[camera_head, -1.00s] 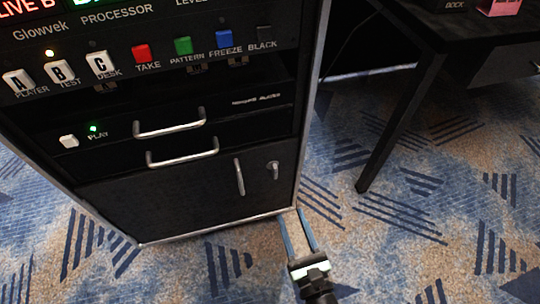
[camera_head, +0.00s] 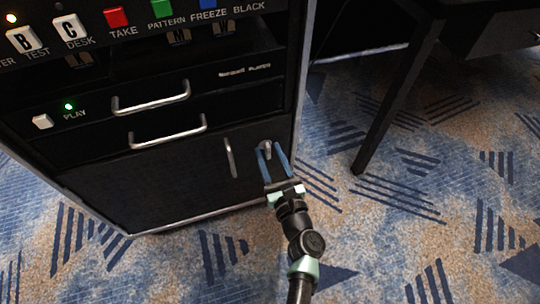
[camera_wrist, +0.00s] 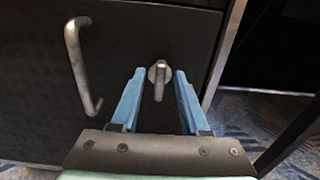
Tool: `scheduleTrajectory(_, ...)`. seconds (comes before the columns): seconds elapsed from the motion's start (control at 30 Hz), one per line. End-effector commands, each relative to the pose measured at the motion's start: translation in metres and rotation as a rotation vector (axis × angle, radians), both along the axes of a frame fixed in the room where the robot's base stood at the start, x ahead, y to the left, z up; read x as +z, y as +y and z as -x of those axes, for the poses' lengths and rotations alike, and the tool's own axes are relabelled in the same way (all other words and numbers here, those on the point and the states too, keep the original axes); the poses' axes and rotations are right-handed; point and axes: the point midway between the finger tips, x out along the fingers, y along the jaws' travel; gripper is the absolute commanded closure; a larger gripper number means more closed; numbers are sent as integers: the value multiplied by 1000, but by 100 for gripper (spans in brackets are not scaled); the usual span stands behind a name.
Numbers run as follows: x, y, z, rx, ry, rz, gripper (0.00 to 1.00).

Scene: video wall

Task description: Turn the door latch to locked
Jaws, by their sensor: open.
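The door latch (camera_head: 266,148) is a small metal lever on a round base at the right side of the black cabinet door (camera_head: 150,190). In the wrist view the latch (camera_wrist: 159,76) lies between the two blue fingertips, its lever pointing down. My gripper (camera_head: 272,148) is open, with one finger on each side of the latch. In the wrist view my gripper (camera_wrist: 157,72) shows a gap between each finger and the lever. I cannot tell whether the tips touch the door.
A vertical metal door handle (camera_head: 230,157) stands just left of the latch and also shows in the wrist view (camera_wrist: 82,66). Drawers with bar handles (camera_head: 168,131) are above. A dark table leg (camera_head: 398,98) stands to the right. Patterned carpet covers the floor between.

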Motion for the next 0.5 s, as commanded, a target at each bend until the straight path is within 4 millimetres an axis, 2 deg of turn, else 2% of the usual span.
scheduleTrajectory(0.23,0,0,0,0,1,0,57)
scheduleTrajectory(0.43,0,0,0,0,1,0,93)
scheduleTrajectory(0.5,0,0,0,0,1,0,100)
